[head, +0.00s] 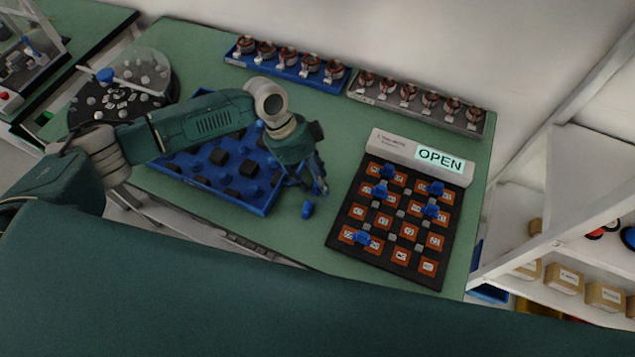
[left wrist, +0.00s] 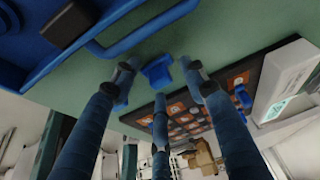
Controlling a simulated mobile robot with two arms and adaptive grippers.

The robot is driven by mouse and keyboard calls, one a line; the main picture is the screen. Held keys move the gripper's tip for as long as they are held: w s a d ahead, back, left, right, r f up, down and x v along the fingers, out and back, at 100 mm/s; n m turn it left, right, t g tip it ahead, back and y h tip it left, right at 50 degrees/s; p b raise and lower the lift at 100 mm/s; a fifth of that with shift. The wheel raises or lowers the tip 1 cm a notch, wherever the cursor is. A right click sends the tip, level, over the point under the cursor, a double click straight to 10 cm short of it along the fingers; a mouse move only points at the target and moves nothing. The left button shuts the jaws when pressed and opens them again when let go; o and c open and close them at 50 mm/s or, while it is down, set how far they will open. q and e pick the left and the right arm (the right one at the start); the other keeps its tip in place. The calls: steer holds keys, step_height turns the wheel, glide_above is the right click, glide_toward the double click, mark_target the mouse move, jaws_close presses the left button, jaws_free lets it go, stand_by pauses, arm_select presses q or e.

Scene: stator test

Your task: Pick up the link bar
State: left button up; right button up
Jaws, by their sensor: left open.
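A small blue piece (head: 307,209), which looks like the link bar, lies on the green table (head: 300,245) between the blue tray and the black board. My left gripper (head: 314,188) is open and empty just above and behind it in the head view. In the left wrist view the blue piece (left wrist: 157,72) lies beyond the spread fingertips (left wrist: 160,84), roughly between the two outer ones, and appears apart from them. My right gripper does not show.
The blue tray (head: 262,208) with dark and blue parts is left of the gripper. The black board (head: 342,240) carries several orange squares and blue pieces, with a display reading OPEN (head: 440,160). Racks of copper-coloured parts (head: 288,58) stand at the back.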

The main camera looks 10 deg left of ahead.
arm_select(q)
jaws_close()
steer(key=shift+r, duration=0.15)
